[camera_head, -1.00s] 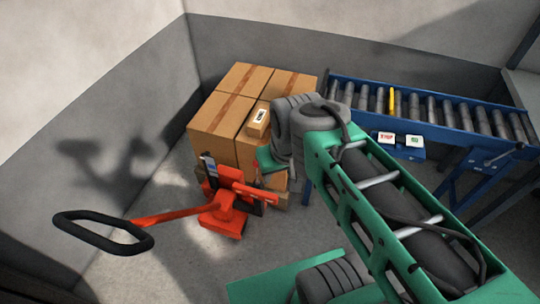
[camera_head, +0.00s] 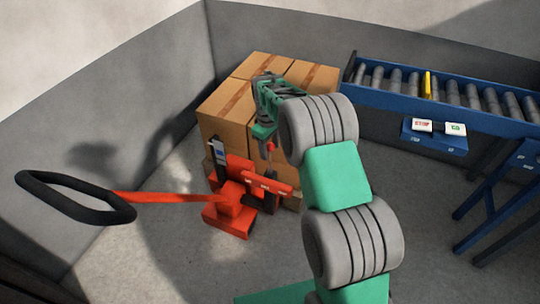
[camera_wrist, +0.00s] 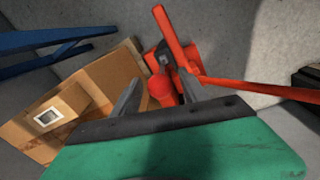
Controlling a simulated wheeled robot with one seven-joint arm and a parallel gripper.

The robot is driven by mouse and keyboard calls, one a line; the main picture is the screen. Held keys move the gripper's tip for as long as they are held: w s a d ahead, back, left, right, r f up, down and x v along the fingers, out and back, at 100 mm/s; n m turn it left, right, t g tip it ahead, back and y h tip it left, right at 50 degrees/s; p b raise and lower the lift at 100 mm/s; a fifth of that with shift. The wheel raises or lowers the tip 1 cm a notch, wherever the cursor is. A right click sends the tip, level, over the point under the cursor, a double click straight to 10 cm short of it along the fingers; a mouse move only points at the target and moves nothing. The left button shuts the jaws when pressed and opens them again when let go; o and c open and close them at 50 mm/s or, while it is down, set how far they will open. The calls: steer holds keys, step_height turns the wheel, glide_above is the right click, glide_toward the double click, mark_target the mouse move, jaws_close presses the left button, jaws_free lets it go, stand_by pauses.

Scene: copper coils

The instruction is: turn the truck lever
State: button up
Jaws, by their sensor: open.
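The red pallet truck (camera_head: 232,208) stands in front of the stacked boxes. Its red shaft (camera_head: 165,198) runs left to a black loop handle (camera_head: 35,180). A small lever with a red knob (camera_head: 270,146) rises on the truck's box side. In the wrist view the red knob (camera_wrist: 161,90) shows between the fingers of my gripper (camera_wrist: 158,78), with the truck's red bar (camera_wrist: 173,33) beyond. My gripper is open. Whether a finger touches the knob cannot be told. In the head view my arm partly hides the gripper (camera_head: 262,132).
Cardboard boxes (camera_head: 226,105) are stacked behind the truck, close to my gripper. A blue roller conveyor (camera_head: 480,125) with a blue button box (camera_head: 437,143) stands at the right. Grey walls close the back and left. Floor is clear in front of the truck.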

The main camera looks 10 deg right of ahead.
mark_target(270, 158)
step_height(270, 158, down, 3)
steer(key=shift+d+r, duration=0.1)
steer(key=shift+c, duration=0.5)
jaws_close()
stand_by(0.9)
